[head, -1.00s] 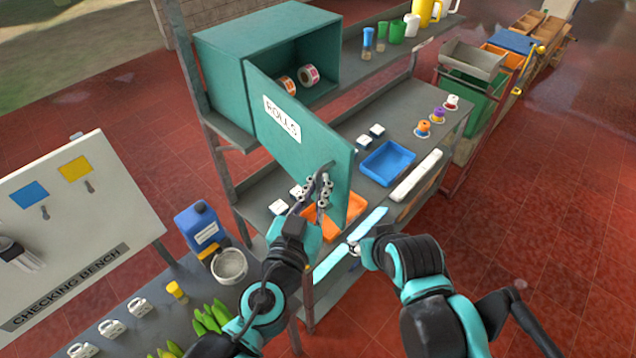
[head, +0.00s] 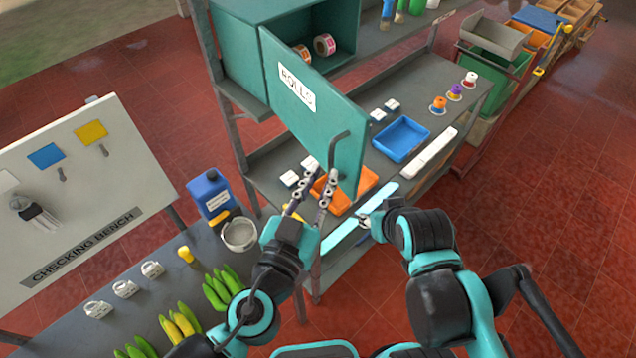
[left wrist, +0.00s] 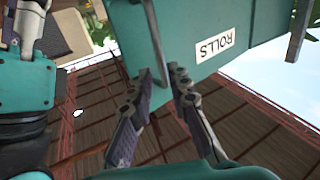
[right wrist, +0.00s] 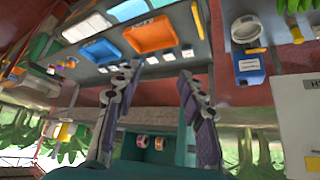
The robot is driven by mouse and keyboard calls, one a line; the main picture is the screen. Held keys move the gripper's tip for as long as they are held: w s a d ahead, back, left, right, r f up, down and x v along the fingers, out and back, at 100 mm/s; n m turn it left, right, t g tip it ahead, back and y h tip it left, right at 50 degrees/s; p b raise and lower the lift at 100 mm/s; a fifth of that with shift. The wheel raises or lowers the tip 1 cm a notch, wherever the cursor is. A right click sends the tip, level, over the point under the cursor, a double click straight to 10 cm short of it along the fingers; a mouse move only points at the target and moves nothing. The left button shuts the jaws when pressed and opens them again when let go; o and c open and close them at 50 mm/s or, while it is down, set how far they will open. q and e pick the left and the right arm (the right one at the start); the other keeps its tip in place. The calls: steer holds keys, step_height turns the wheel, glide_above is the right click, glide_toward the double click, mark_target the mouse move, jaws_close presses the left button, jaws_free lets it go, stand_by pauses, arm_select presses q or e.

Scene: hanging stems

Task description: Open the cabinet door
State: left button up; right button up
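The teal cabinet (head: 236,58) stands on the shelf unit, its front open. Its door (head: 318,112), labelled ROLLS, is swung well out, and two tape rolls (head: 324,44) show inside. The grey bar handle (head: 333,150) is near the door's free edge; it also shows in the left wrist view (left wrist: 128,45). My left gripper (head: 321,174) is open, with its fingertips close to the handle's lower end; contact cannot be told. My right gripper (head: 364,222) is low beside the shelf's front edge; its fingers stand apart and empty in the right wrist view (right wrist: 160,72).
An orange tray (head: 352,192) lies partly behind the door, with a blue tray (head: 402,139) to its right. Open red floor (head: 560,220) lies at right.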

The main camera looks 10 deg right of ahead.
arm_select(q)
steer(key=shift+s+a, duration=0.3)
steer(key=shift+s, duration=0.25)
steer(key=shift+w, duration=0.1)
steer(key=w+a+f+n+g+y+b, duration=0.1)
steer(key=w+a+f+n+y+b, duration=0.15)
steer(key=a+f+b, duration=0.45)
steer(key=w+a+f+n+g+y+b, duration=0.1)
steer(key=a+f+y+b, duration=0.35)
steer(key=f, duration=0.55)
steer(key=w+a+f+n+y+b, duration=0.2)
steer(key=a+f+y+b, duration=0.1)
steer(key=a+f+b, duration=0.4)
steer(key=s+a+f+g+b, duration=0.1)
steer(key=f+g+b, duration=0.1)
steer(key=f+b, duration=0.3)
steer(key=s+a+f+g+b, duration=0.1)
steer(key=f+b, duration=0.4)
steer(key=f, duration=0.6)
steer(key=s+a+f+g+h+b, duration=0.1)
steer(key=s+a+f+g+b, duration=0.1)
steer(key=f+b, duration=0.3)
step_height(320, 180, down, 3)
steer(key=shift+s+f+g, duration=0.15)
steer(key=shift+s+g, duration=0.4)
steer(key=shift+g, duration=0.35)
